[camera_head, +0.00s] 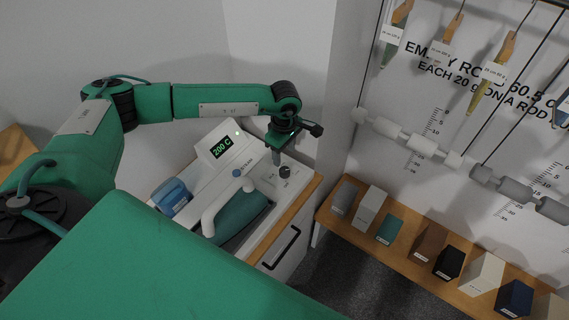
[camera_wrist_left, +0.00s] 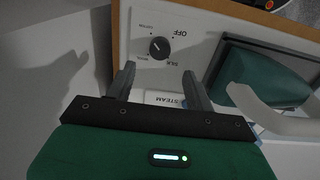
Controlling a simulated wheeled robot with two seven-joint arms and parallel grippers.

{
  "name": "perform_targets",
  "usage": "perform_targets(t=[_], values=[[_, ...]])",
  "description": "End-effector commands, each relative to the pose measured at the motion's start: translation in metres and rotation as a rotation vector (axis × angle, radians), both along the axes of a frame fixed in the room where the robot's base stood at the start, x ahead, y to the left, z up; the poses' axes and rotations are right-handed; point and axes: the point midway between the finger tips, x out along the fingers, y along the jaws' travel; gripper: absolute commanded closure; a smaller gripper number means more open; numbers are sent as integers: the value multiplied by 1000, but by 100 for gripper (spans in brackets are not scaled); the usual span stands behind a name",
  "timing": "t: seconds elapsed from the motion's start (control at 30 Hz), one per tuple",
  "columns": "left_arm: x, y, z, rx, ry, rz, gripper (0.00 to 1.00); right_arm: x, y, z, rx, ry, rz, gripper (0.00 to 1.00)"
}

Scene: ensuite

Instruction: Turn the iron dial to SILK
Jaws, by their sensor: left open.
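The dial (camera_head: 285,171) is a small dark round knob on the white panel of the ironing station, near its right end. In the left wrist view the dial (camera_wrist_left: 159,47) has a pale mark, seemingly toward the picture's upper left. Printed words surround it; OFF is at its right and SILK seems to be below it. My left gripper (camera_head: 277,155) is above the panel, close to the dial. In the left wrist view its fingers (camera_wrist_left: 158,72) are apart and empty, with the dial just beyond the tips, apparently untouched. The teal iron (camera_head: 245,217) has a white handle. My right gripper is out of view.
A display (camera_head: 221,147) reads 200 C. A STEAM label (camera_wrist_left: 172,101) shows near the fingers. A wooden shelf (camera_head: 330,219) with several blocks runs right, below hanging rods on the wall.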

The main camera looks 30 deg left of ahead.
Motion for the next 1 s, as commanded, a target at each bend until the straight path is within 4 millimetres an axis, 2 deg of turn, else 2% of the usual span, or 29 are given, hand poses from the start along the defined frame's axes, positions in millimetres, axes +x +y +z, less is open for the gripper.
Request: perform_targets(t=[0.03,0.1,0.3,0.4,0.6,0.83,1.0], values=[[-1,-1,-8,0,6,0,46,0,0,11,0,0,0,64],[-1,-1,-23,0,4,0,46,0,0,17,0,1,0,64],[-1,-1,-59,-2,3,1,46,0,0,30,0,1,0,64],[0,-1,-71,-2,2,1,46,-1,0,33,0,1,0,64],[0,-1,-81,-3,0,1,46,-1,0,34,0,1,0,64],[0,-1,-81,-3,0,1,46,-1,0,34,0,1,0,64],[0,-1,-81,-3,0,1,80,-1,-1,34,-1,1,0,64]])
